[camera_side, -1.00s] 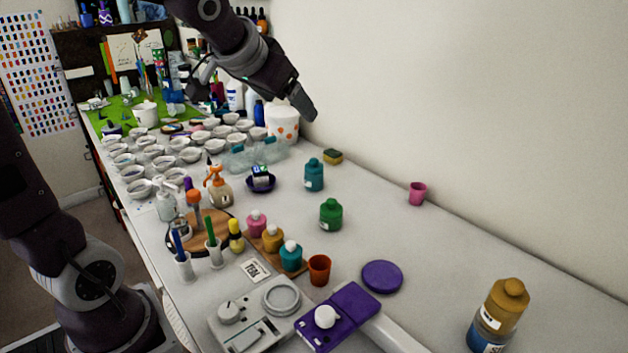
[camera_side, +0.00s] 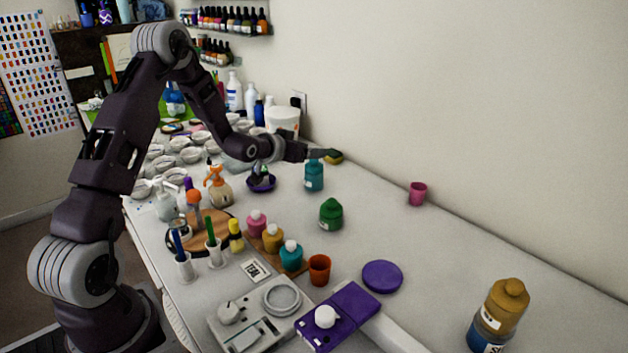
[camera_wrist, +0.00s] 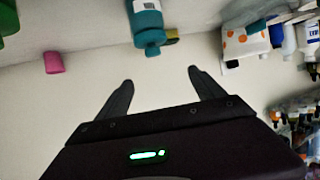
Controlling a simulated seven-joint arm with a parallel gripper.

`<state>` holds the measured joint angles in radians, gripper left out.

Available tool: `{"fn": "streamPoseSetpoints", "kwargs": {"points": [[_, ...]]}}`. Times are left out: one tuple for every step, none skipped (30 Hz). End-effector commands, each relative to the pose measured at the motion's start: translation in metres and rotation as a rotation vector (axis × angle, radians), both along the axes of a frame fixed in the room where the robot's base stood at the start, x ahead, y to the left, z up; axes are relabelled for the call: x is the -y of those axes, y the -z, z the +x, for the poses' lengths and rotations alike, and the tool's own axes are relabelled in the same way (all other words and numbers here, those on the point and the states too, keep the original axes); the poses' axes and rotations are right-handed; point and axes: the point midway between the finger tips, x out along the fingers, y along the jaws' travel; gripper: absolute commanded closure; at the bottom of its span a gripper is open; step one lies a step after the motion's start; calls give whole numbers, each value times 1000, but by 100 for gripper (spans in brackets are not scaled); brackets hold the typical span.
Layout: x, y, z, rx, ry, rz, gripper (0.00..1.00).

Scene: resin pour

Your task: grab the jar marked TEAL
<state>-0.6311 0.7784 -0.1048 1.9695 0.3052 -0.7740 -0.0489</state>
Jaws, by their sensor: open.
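A teal jar (camera_side: 314,177) stands upright on the bench below and beside my gripper (camera_side: 322,154). In the wrist view the teal jar (camera_wrist: 146,22) has a white label too small to read and lies beyond the spread fingertips of my gripper (camera_wrist: 160,80). My gripper is open and empty, its fingers apart from the jar in that view. A second, smaller teal jar (camera_side: 291,258) with a pale cap stands at the end of a short row with a yellow (camera_side: 272,239) and a pink one (camera_side: 257,224). I cannot read any mark on it.
A green jar (camera_side: 331,215) stands in front of the larger teal jar. A yellow-green sponge (camera_side: 334,158) lies behind it, by the wall. A pink cup (camera_side: 417,194) stands to the right. A purple bowl (camera_side: 261,183) is at its left.

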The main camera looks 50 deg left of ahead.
Motion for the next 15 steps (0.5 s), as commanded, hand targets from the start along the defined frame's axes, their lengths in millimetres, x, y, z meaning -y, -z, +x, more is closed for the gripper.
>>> {"fn": "streamPoseSetpoints", "kwargs": {"points": [[1, 24, -1, -8, 1, -5, 22], [1, 35, -1, -8, 1, -5, 22], [1, 49, -1, -6, 0, -4, 22], [1, 59, 0, -5, 0, -4, 22], [1, 68, 0, -3, 0, -3, 22], [0, 78, 0, -2, 0, -1, 22], [0, 84, 0, -2, 0, -1, 22], [0, 88, 0, 0, 0, -1, 22], [0, 92, 1, 1, 0, 0, 22], [0, 94, 2, 3, 0, 1, 22], [-1, 96, 4, 4, 0, 1, 22], [-2, 97, 9, 5, 1, 1, 22], [-3, 99, 12, 4, 1, 1, 22], [-4, 100, 16, 6, 1, 1, 22], [-5, 101, 22, 6, 1, 2, 22]]}}
